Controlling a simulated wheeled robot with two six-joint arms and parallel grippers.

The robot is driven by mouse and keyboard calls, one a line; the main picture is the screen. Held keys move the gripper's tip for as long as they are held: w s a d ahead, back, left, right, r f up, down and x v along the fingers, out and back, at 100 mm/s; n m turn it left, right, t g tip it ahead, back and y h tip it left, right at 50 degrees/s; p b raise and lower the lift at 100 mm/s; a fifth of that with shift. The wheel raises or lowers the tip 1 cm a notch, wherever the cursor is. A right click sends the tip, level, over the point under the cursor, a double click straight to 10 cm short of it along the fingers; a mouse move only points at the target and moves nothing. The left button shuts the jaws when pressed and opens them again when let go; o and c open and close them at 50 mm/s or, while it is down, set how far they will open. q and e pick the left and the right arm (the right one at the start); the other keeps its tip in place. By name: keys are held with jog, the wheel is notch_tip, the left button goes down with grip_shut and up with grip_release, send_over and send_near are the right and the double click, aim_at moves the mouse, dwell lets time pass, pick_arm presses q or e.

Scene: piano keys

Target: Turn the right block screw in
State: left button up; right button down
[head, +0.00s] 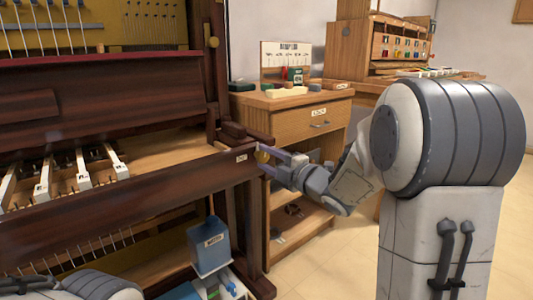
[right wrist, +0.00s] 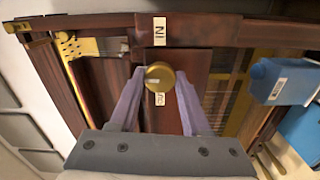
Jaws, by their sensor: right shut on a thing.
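The right block screw is a round brass knob (head: 262,157) on the front of the dark piano's right end block. In the right wrist view the knob (right wrist: 160,76) shows face-on with a pale line on it. My right gripper (head: 268,158) reaches it from the right. Its two purple fingers (right wrist: 158,88) stand on either side of the knob and are shut on it. A white label (right wrist: 159,30) reading IN upside down lies beyond the knob, and another label (right wrist: 159,99) lies partly hidden under it. My left gripper is out of view.
Several white keys (head: 83,175) stand in the open piano at left. A wooden cabinet (head: 300,122) with small items on top is behind my right gripper. Bare floor (head: 335,260) shows at right.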

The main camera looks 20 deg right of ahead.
jog(key=m+p, duration=0.3)
jog(key=m, duration=0.1)
jog(key=shift+r+m, duration=0.1)
jog(key=shift+m, duration=0.2)
jog(key=m+p, duration=0.3)
jog(key=m, duration=0.1)
jog(key=shift+m, duration=0.3)
jog(key=m+p, duration=0.4)
jog(key=m, duration=0.1)
jog(key=shift+m+p, duration=0.95)
jog(key=shift+m, duration=0.25)
jog(key=shift+f, duration=0.2)
jog(key=shift+c, duration=1.9)
grip_release()
jog(key=shift+s, duration=0.1)
